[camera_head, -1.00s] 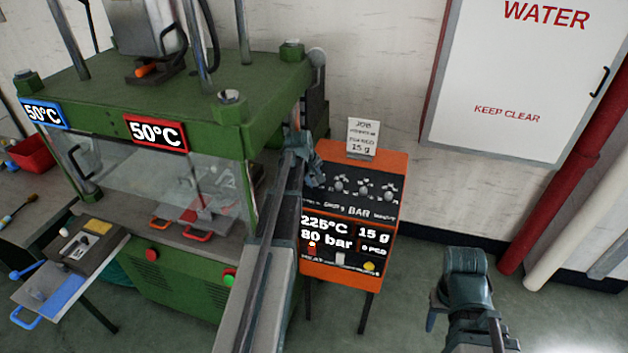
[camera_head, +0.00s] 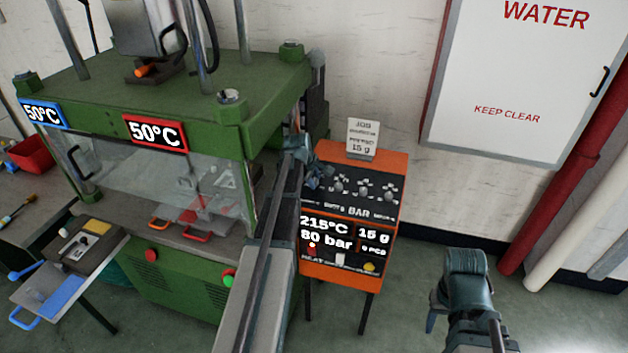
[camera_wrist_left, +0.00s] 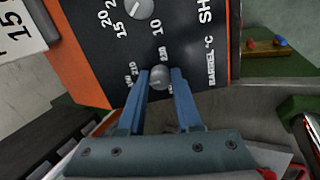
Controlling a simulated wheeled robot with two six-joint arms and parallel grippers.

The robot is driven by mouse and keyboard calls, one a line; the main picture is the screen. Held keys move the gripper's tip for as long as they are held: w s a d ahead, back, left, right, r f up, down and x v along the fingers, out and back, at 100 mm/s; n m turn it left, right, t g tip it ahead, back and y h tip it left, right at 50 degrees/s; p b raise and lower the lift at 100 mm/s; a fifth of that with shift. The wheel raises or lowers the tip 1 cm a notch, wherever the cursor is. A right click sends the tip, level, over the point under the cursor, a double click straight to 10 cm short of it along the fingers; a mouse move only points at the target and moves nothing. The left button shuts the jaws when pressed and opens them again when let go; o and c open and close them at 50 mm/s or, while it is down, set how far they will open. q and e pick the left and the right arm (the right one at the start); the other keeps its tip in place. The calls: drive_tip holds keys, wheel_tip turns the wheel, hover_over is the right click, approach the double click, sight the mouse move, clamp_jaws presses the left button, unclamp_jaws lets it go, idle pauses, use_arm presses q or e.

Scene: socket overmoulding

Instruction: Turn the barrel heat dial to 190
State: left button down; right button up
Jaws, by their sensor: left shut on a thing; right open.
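The orange control box (camera_head: 398,165) stands right of the green press, with a black dial panel (camera_head: 340,186) on its sloped top. Its display (camera_head: 325,231) reads 215°C, 80 bar, 15 g. In the left wrist view the barrel heat dial (camera_wrist_left: 160,78) is a grey knob beside the label "BARREL °C". My left gripper (camera_wrist_left: 160,88) is shut on this knob, one blue finger on each side. In the head view the left gripper (camera_head: 318,174) hides the panel's left end. My right gripper (camera_head: 432,318) is open, low at the right, away from the box.
The green press (camera_head: 190,110) fills the left, with two 50°C displays. A job card (camera_head: 362,137) stands on top of the box. A white WATER cabinet (camera_head: 500,80) and a red pipe (camera_head: 545,205) are at the right. Floor between box and pipe is clear.

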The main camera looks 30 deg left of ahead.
idle(0.3)
use_arm(q)
drive_tip(key=c, duration=0.6)
unclamp_jaws()
drive_tip(key=shift+r, duration=0.15)
drive_tip(key=p+v, duration=1.2)
drive_tip(key=v, duration=0.1)
drive_tip(key=shift+s+r, duration=0.2)
